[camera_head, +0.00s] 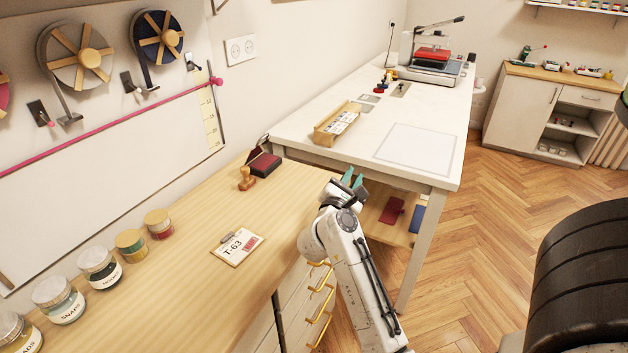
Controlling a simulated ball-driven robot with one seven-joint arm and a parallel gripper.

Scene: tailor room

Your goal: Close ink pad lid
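The ink pad (264,165) lies on the wooden counter near its far end, left of the white table's corner. Its dark lid (257,153) stands raised and tilted at the left side of the pad. My gripper (353,177) has two teal fingers and points away from me, to the right of the ink pad. It is beyond the counter's right edge, near the white table's front edge. The fingers are apart with nothing visible between them. A wooden stamp (246,179) stands just in front of the ink pad, on its left.
A T-63 card (237,246) lies on the counter. Several jars (101,268) line the wall side. The white table (295,130) holds a wooden tray (328,134) and a press (430,66). Counter space between the card and stamp is clear.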

